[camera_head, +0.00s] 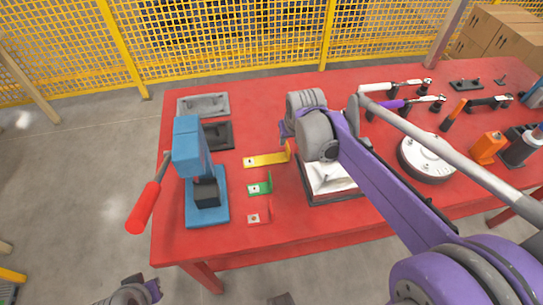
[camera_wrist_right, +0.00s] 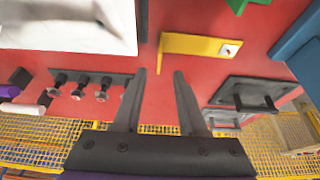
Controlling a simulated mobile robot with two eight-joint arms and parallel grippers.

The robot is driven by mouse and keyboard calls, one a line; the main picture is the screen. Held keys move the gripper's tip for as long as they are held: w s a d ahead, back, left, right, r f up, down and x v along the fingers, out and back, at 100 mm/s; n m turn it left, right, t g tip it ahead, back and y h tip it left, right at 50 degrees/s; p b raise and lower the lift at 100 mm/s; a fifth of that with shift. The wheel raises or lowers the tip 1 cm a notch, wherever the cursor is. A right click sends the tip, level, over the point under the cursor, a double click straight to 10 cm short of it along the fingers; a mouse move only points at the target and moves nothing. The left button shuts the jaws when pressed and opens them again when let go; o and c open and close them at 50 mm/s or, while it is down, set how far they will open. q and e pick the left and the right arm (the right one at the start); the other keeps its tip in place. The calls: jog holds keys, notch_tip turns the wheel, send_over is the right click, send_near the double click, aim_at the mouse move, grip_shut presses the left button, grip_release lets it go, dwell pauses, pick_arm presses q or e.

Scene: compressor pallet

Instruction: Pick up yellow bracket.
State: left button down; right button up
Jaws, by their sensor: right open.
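The yellow bracket (camera_head: 268,159) lies on the red table between the blue press and my right wrist. It is a flat strip with an upturned plate at its right end and a hole at its left end. In the right wrist view the yellow bracket (camera_wrist_right: 195,46) lies just beyond the fingertips, with its upturned end nearest them. My right gripper (camera_wrist_right: 159,72) is open and empty, its two fingers apart and not around the bracket. In the head view its fingers are hard to make out behind the wrist.
A green bracket (camera_head: 260,188) and a small red bracket (camera_head: 258,218) lie in front of the yellow one. A blue press (camera_head: 188,150) with a red handle stands left. Grey plates (camera_head: 203,104) lie behind. A white block (camera_head: 332,180) stands right, partly under my arm.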

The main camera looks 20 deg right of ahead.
aim_at(288, 146)
jog(key=x, duration=0.6)
jog(key=shift+s+f+b, duration=0.1)
jog(key=shift+b, duration=0.25)
grip_shut()
